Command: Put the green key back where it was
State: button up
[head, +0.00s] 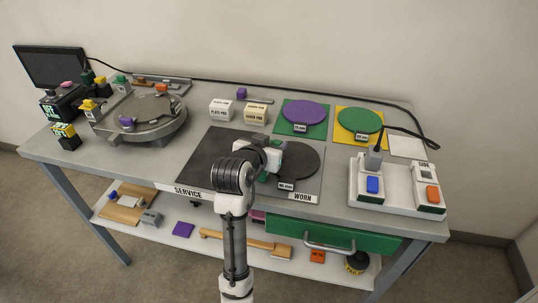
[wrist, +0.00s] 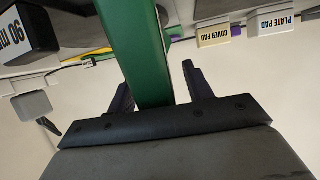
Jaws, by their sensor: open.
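A green bar (wrist: 138,50), which looks like the green key, runs between the two fingers of my gripper (wrist: 157,80) in the wrist view. The fingers are apart, with a clear gap to the right finger; I cannot tell whether the left one touches the bar. The bar's far end runs out of the frame. In the head view my gripper (head: 265,154) is over the dark mat (head: 203,155), beside a dark round plate (head: 300,160). Only small green patches show around the gripper there, so the key's shape and resting place are mostly hidden.
A purple disc (head: 306,113) and a green disc (head: 360,120) lie on coloured squares behind. White pad blocks (head: 256,113) stand left of them. A switch box (head: 366,184) with a cable is at the right. A round machine (head: 150,123) occupies the left.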

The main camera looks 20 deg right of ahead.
grip_shut()
jog(key=shift+r, duration=0.2)
